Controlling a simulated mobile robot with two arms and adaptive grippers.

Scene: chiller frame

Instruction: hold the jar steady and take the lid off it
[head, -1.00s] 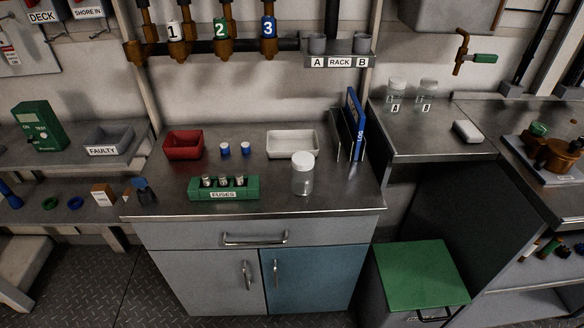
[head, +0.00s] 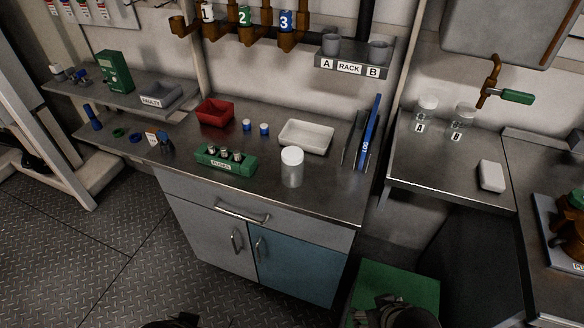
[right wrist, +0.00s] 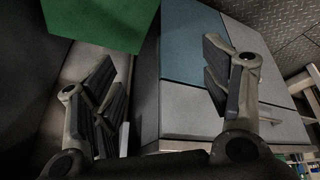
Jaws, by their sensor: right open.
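The jar (head: 292,176) is clear with a white lid (head: 292,156) on top. It stands upright near the front of the metal counter in the head view, right of the green fuse holder. My right gripper (head: 400,312) shows at the bottom edge, in front of the green stool, well below and right of the jar. In the right wrist view its fingers (right wrist: 160,95) are spread wide with nothing between them. A dark part at the bottom left of the head view looks like my left gripper (head: 178,321); its fingers cannot be made out. Neither gripper touches the jar.
On the counter (head: 325,202) are the fuse holder (head: 226,161), a red bin (head: 214,112), two small blue-and-white cylinders, a white tray (head: 306,136) and upright blue folders (head: 368,132). Jars A (head: 426,108) and B (head: 462,117) stand on the right-hand surface. The green stool (head: 396,285) sits below.

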